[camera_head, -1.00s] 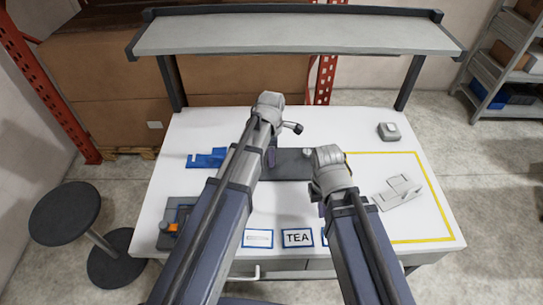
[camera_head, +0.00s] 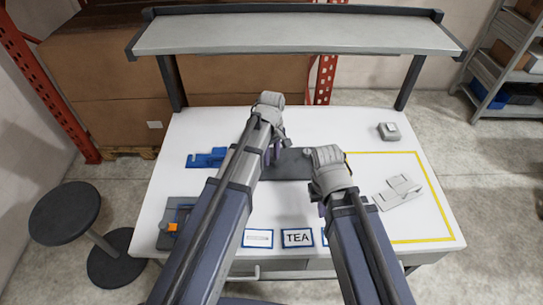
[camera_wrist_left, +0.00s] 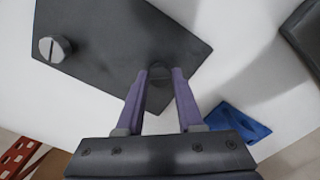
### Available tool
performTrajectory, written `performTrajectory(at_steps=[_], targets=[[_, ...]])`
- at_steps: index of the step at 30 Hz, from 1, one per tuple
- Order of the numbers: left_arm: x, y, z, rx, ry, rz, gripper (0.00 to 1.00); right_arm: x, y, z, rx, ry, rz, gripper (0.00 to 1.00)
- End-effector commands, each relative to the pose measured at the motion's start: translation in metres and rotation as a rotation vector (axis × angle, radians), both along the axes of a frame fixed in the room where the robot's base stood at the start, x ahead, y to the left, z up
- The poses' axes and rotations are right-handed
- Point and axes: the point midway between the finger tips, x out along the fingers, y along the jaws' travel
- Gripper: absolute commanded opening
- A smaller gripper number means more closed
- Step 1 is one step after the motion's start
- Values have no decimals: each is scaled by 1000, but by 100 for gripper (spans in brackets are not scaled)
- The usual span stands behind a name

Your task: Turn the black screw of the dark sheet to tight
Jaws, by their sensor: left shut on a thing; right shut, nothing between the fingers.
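The dark sheet (camera_head: 293,164) lies flat on the white table, partly covered by my arms in the head view. It also shows in the left wrist view (camera_wrist_left: 110,45). The black screw (camera_wrist_left: 160,72) is near one edge of the sheet, between the purple fingertips of my left gripper (camera_wrist_left: 159,76). In the head view, my left gripper (camera_head: 271,155) points down at the sheet. A grey slotted screw (camera_wrist_left: 54,49) sits at another corner of the sheet. My right gripper (camera_head: 327,168) is beside the sheet's right end, shut and empty; its fingertips are hidden.
A blue part (camera_head: 207,158) lies left of the sheet. A grey block (camera_head: 388,131) and a light grey fixture (camera_head: 398,192) are on the right, the fixture inside a yellow outline. A grey unit with an orange piece (camera_head: 172,228) stands front left. A shelf (camera_head: 290,35) spans the table's back.

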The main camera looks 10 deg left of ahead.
Motion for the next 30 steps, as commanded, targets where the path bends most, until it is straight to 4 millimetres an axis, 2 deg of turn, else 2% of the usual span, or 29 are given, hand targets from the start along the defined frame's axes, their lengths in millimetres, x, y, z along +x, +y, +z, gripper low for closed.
performTrajectory(at_steps=[30], targets=[[2, 0, 1, 0, -4, -965, 0, 0, 0, 1, 0, 0, 0, 0]])
